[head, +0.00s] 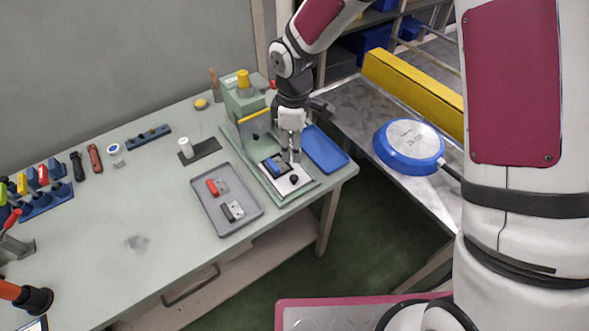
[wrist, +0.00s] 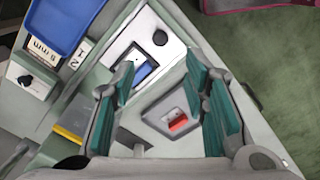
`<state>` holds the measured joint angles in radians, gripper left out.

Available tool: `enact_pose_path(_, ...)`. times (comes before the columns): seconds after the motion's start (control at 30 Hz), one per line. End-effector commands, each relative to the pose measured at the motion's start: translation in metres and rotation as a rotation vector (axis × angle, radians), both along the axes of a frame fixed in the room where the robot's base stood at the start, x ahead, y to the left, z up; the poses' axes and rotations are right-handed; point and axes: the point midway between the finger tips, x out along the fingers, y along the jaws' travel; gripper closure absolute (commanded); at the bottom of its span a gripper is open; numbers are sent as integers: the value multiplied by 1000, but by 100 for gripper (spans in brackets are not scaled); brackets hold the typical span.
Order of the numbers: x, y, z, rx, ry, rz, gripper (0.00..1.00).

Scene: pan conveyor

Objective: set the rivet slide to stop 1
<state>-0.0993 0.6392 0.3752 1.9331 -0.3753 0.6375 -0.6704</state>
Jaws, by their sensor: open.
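The green riveting fixture (head: 240,100) stands at the table's right end, with a yellow knob on top. On its base lies a pale plate (head: 300,187) with a black knob (head: 294,180) and a blue piece (head: 277,167). The wrist view also shows this black knob (wrist: 160,37) and blue piece (wrist: 142,73). A white block with a black knob (wrist: 25,80) sits beside "5 mm" and "2 1" labels (wrist: 78,57). I cannot tell which knob belongs to the rivet slide. My gripper (head: 291,157) is open and empty above the plate; its fingers (wrist: 160,78) frame the blue piece.
A blue tray (head: 340,162) lies right of the fixture. A grey tray (head: 235,226) with red and grey parts lies left of it. A yellow bar (head: 255,116) crosses the fixture. Tools (head: 40,204) stand at the far left. A blue-rimmed pan (head: 410,140) rests on the conveyor.

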Motion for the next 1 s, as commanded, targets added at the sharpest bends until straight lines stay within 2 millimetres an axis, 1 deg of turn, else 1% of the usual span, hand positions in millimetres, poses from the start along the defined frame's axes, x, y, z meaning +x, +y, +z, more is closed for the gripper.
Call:
enact_pose_path(0.3,-3,0,-61,-1,4,-1,59)
enact_pose_path(0.53,-2,0,-99,-2,2,-1,59)
enact_pose_path(0.73,-1,0,-117,0,1,-3,59)
enact_pose_path(1.0,0,0,-121,0,-1,-3,59)
